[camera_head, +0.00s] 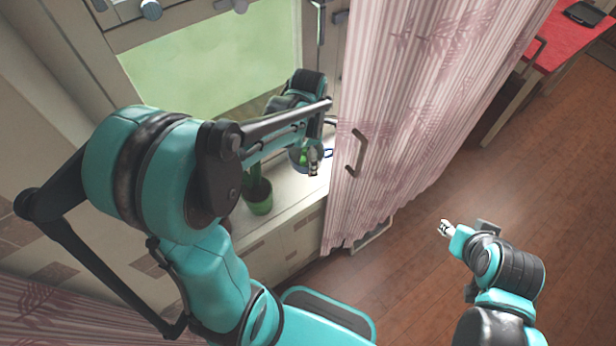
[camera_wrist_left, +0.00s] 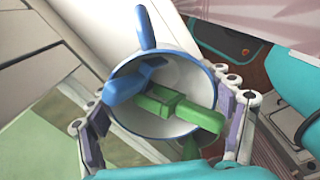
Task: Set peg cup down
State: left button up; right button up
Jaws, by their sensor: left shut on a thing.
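The peg cup (camera_head: 298,163) is white inside with a blue rim and a blue handle. In the left wrist view the cup (camera_wrist_left: 190,82) holds green pegs (camera_wrist_left: 178,108) and a blue peg (camera_wrist_left: 124,82). My left gripper (camera_head: 313,166) is shut on the cup, with one finger on each side of it in the wrist view. The cup is at the white window sill, beside the curtain; I cannot tell if its base touches the sill. My right gripper (camera_head: 445,229) is over the wooden floor, away from the cup; its jaw state is unclear.
A pink striped curtain (camera_head: 420,90) hangs close to the right of the cup. A red-topped counter (camera_head: 560,45) is at the far right. The wooden floor is open.

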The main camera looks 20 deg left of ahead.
pick_arm(q)
notch_tip(320, 180, down, 10)
jog(key=b, duration=0.3)
jog(key=shift+r, duration=0.1)
jog(key=shift+f, duration=0.3)
jog(key=shift+f, duration=0.15)
jog(key=o, duration=1.3)
